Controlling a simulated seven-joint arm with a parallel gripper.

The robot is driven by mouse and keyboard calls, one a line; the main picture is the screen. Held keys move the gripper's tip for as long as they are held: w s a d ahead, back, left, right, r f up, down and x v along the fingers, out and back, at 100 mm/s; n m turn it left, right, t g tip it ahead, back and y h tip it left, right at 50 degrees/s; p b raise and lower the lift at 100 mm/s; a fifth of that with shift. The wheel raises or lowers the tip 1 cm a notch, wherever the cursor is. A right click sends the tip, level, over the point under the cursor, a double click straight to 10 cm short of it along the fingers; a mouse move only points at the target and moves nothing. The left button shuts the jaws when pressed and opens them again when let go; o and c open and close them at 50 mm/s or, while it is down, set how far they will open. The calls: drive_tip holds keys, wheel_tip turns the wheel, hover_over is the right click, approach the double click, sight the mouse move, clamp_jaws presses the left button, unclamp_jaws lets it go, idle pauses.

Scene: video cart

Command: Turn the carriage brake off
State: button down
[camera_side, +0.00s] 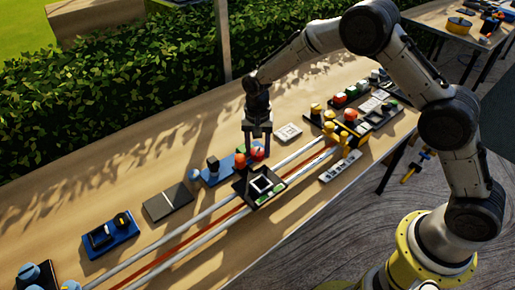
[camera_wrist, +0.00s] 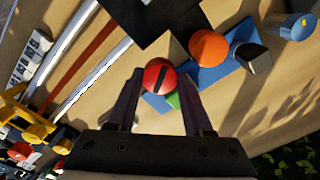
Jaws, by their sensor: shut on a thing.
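A round red knob (camera_wrist: 160,77) with a dark slot across its top shows in the wrist view, between the fingertips of my gripper (camera_wrist: 159,88). My gripper is shut on this knob. A green patch (camera_wrist: 173,100) shows beside the knob, on a blue base (camera_wrist: 215,72). In the side view my gripper (camera_side: 257,143) points down just behind the carriage (camera_side: 246,198), a dark plate with a white square frame on the rails. The fingers partly hide the knob there. Which way the brake is set cannot be told.
An orange ball (camera_wrist: 209,47) and a black block (camera_wrist: 252,57) stand close to the knob. Two pale rails (camera_side: 190,232) with a red strip between them run along the table. Yellow posts and several coloured buttons (camera_side: 350,115) stand at the right end. A blue switch unit (camera_side: 110,236) sits at left.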

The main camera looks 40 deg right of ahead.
sight(258, 151)
drive_tip(key=n, duration=0.5)
drive_tip(key=shift+r+n, duration=0.1)
drive_tip(key=shift+n, duration=0.2)
drive_tip(key=n, duration=0.5)
drive_tip(key=shift+n, duration=0.4)
drive_tip(key=c, duration=0.6)
unclamp_jaws()
wheel_tip(258, 151, up, 14)
drive_tip(key=shift+f, duration=0.1)
